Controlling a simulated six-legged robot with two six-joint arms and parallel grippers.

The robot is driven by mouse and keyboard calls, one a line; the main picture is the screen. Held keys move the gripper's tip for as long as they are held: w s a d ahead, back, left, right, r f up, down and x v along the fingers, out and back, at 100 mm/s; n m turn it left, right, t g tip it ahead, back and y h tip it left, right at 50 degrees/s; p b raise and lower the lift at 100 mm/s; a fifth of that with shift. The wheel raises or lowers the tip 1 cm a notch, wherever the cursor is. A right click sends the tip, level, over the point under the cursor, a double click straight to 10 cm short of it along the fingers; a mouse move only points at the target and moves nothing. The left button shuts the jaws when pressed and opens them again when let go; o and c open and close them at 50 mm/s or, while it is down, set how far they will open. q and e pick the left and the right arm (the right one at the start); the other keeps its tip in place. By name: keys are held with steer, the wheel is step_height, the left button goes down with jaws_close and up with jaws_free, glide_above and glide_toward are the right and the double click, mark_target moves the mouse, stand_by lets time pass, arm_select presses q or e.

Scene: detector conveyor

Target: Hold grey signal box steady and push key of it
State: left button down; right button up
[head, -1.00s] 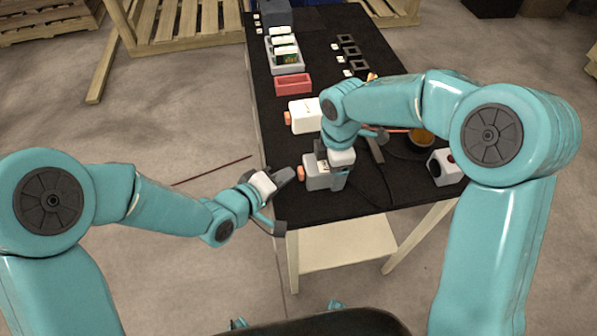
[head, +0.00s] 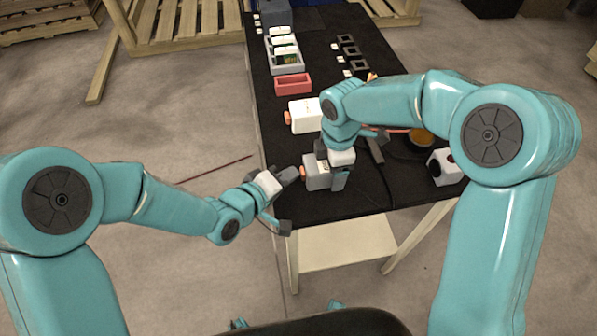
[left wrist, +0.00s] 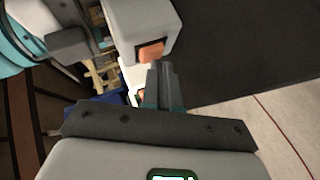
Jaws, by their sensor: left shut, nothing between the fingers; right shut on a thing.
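The grey signal box (head: 314,181) stands near the front left edge of the black table, its orange key (head: 304,172) facing left. My right gripper (head: 339,177) is shut on the box from above and hides part of it. My left gripper (head: 295,173) is shut and empty, with its tips right beside the key. In the left wrist view the box (left wrist: 140,18) and its key (left wrist: 151,51) are just beyond the shut fingertips (left wrist: 160,68). I cannot tell whether the tips touch the key.
A white box (head: 303,115) with an orange button stands just behind the grey one. A red tray (head: 293,84) and a grey tray (head: 287,67) lie further back. A white block (head: 443,167) with a dark round spot stands at the right. The table's front strip is clear.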

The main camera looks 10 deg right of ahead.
stand_by(0.4)
arm_select(q)
steer(key=shift+a, duration=0.9)
steer(key=shift+a, duration=0.1)
steer(key=shift+a, duration=2.45)
arm_select(e)
steer(key=o, duration=1.3)
steer(key=shift+o, duration=0.2)
steer(key=shift+r, duration=0.1)
